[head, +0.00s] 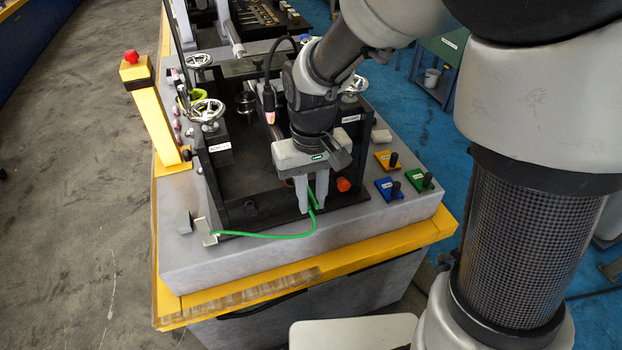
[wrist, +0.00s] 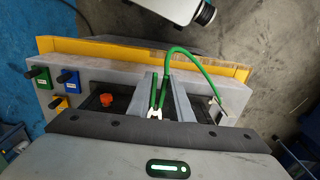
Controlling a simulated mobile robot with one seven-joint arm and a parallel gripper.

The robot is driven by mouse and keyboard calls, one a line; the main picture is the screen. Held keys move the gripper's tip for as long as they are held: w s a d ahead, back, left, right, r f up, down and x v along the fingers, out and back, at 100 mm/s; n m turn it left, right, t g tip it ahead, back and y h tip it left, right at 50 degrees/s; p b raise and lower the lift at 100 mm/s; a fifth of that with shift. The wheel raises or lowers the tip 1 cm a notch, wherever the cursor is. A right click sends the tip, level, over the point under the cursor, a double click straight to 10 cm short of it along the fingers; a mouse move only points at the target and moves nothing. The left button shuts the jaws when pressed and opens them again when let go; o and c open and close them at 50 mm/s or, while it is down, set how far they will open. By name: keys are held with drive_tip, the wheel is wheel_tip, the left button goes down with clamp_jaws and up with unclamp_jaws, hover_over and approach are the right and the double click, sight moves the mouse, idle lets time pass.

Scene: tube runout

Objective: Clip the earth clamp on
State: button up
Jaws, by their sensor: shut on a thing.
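My gripper (head: 311,207) points down over the near edge of the black frame and is shut on the green earth clamp. The clamp (wrist: 158,92) shows between the fingers in the wrist view, with green handles and a pale jaw end. In the head view my fingers hide most of it. A green cable (head: 262,236) runs from the clamp along the near side to a small metal bracket (head: 205,232) at the frame's near left corner. The bracket also shows in the wrist view (wrist: 217,106). I cannot tell whether the clamp touches anything besides my fingers.
The black frame (head: 228,187) stands on a grey bench top (head: 180,262) with a yellow edge. A red-orange knob (head: 343,184) sits right of my gripper. Blue (head: 388,189), green (head: 420,179) and yellow (head: 385,160) switch blocks lie further right. A yellow post (head: 150,115) rises at left.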

drive_tip(key=shift+w+a, duration=0.15)
drive_tip(key=shift+w, duration=0.5)
drive_tip(key=shift+w, duration=0.1)
drive_tip(key=o, duration=0.7)
drive_tip(key=shift+o, duration=0.2)
drive_tip(key=shift+r, duration=0.15)
wheel_tip(320, 180, up, 17)
drive_tip(key=shift+p, duration=0.35)
drive_tip(key=shift+r, duration=0.1)
